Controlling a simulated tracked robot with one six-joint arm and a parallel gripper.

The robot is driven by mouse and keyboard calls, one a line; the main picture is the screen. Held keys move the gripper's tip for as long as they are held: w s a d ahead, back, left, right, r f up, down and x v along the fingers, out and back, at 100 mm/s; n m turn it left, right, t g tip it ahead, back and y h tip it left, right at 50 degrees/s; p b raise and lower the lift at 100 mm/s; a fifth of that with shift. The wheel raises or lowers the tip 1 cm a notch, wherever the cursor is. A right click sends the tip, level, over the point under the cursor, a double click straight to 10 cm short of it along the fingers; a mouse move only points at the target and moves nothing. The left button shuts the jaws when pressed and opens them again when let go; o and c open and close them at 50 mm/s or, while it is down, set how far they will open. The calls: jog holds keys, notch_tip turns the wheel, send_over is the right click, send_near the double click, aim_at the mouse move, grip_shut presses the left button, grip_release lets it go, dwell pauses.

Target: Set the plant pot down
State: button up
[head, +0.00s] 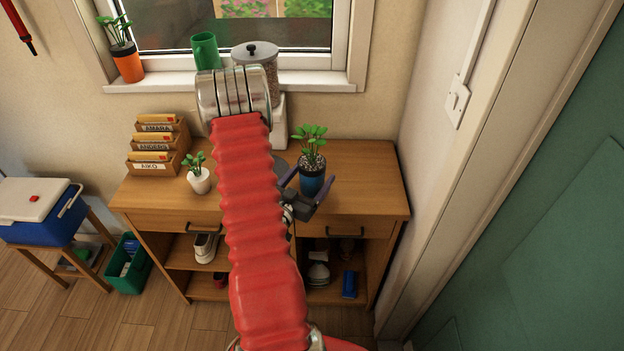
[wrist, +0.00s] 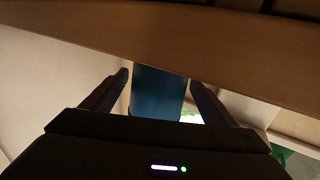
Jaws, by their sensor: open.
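A dark blue plant pot (head: 313,184) with a green leafy plant is upright at the right part of the wooden cabinet top (head: 365,180). My gripper (head: 309,186) is open, with one finger on each side of this pot. In the wrist view the blue pot (wrist: 158,92) shows between the two spread fingers (wrist: 158,88), with visible gaps on both sides. The pot's base meets the wood in that view, but I cannot clearly see the contact. My red arm hides the middle of the cabinet top.
A small white pot (head: 199,181) and a letter rack (head: 157,147) stand on the cabinet's left side. An orange pot (head: 128,64), green mug (head: 205,50) and lidded jar (head: 258,62) are near the window. The cabinet top right of the blue pot is bare, up to the wall.

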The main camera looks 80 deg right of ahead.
aim_at(311, 161)
dwell(0.4)
jog(key=c, duration=1.2)
jog(key=shift+r, duration=0.2)
jog(key=shift+r, duration=4.85)
